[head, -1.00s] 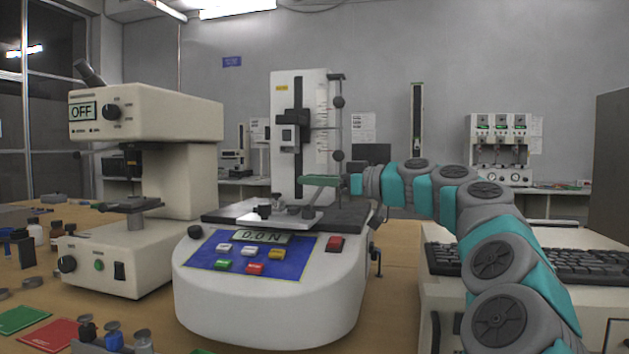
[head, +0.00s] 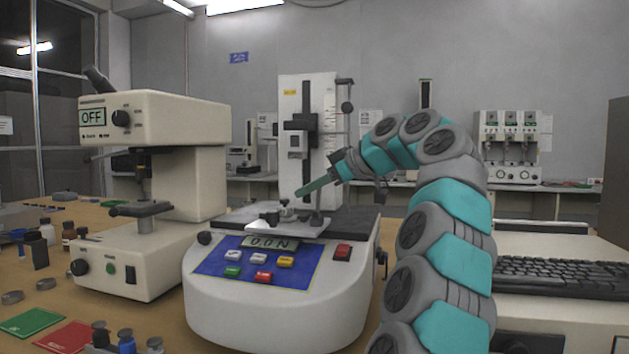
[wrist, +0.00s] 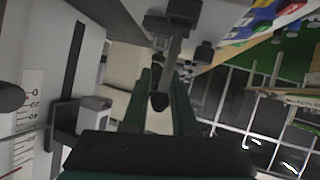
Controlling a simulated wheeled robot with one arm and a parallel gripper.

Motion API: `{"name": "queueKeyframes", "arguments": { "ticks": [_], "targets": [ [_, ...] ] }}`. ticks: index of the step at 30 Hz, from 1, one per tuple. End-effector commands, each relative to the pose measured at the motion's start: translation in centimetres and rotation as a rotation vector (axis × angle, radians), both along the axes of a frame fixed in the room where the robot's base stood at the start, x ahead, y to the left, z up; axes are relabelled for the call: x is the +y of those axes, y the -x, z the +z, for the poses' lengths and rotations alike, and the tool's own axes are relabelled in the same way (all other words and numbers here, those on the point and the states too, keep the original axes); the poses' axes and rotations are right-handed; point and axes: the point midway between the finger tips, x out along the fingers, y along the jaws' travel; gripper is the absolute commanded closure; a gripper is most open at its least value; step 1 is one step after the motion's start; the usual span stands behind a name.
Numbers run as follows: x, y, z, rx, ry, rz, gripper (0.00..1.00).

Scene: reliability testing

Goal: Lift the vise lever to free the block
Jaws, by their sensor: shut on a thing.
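The vise (head: 285,213) sits on the white plate of the force tester, in front of its column. In the wrist view a grey vise lever (wrist: 171,62) with a dark knob (wrist: 160,101) runs between the two green fingers. My gripper (wrist: 163,88) is shut on the lever, with the knob on the palm side. In the head view my gripper (head: 303,191) comes in from the upper right and tilts down to the vise. Small dark parts (wrist: 160,24) show beyond the fingers in the wrist view. I cannot tell which is the block.
The tester base (head: 278,300) has a display reading 0.0 N and several buttons. Its tall white column (head: 307,100) stands close behind my gripper. A cream machine marked OFF (head: 150,120) stands at left. A keyboard (head: 565,275) lies at right. Small bottles (head: 40,250) stand at far left.

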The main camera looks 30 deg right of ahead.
Motion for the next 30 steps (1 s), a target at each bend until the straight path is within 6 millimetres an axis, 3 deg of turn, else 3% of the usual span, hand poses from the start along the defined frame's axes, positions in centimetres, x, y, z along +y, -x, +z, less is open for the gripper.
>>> {"name": "queueKeyframes", "arguments": {
  "ticks": [22,23,30],
  "targets": [
    [0.53,-0.48,-0.29,0.079,0.07,0.003,1.0],
    [0.54,-0.48,-0.31,0.079,0.07,0.003,0.72],
    [0.47,-0.44,-0.25,0.078,0.069,0.002,0.45]
  ]
}}
